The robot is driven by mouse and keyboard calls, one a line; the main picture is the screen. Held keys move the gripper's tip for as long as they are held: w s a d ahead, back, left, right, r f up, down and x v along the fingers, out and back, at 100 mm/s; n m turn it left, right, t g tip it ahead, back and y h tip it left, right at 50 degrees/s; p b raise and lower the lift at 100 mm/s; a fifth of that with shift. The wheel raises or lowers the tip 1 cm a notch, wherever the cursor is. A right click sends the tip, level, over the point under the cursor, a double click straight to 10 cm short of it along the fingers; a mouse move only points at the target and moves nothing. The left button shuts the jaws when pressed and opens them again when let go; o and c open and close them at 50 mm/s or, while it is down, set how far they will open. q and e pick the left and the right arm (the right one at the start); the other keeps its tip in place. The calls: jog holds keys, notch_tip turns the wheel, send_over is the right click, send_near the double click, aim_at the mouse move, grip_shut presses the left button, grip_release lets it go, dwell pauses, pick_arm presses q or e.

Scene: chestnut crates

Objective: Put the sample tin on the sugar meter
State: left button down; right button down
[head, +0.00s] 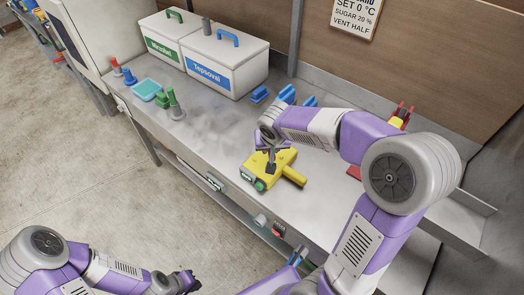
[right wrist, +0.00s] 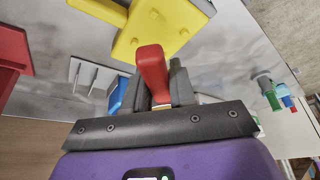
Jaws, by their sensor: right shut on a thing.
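My right gripper (head: 270,163) is above the yellow device (head: 268,168) on the bench in the head view. In the right wrist view, my right gripper (right wrist: 155,88) is shut on a red piece (right wrist: 152,68) with a rounded end. The yellow device (right wrist: 165,25) lies just beyond it; I cannot tell whether they touch. The device has a stubby yellow arm and a green part at its front. No label shows which thing is the sample tin or the sugar meter. My left gripper (head: 190,281) is empty and looks open, low in the head view, away from the bench.
Two white lidded boxes, one green-labelled (head: 163,48) and one blue-labelled (head: 225,75), stand at the back. Blue pieces (head: 287,94) lie right of them. A teal tray (head: 147,89) and green pieces (head: 174,103) stand left. The bench between is clear.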

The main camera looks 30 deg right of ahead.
jog(key=f, duration=0.3)
jog(key=f+b, duration=0.1)
jog(key=f, duration=0.1)
jog(key=shift+s, duration=0.25)
jog(key=shift+w+f+b, duration=0.1)
jog(key=shift+f+b, duration=0.65)
jog(key=shift+f, duration=1.5)
jog(key=shift+f+b, duration=0.15)
jog(key=shift+b, duration=0.15)
jog(key=c, duration=0.9)
grip_release()
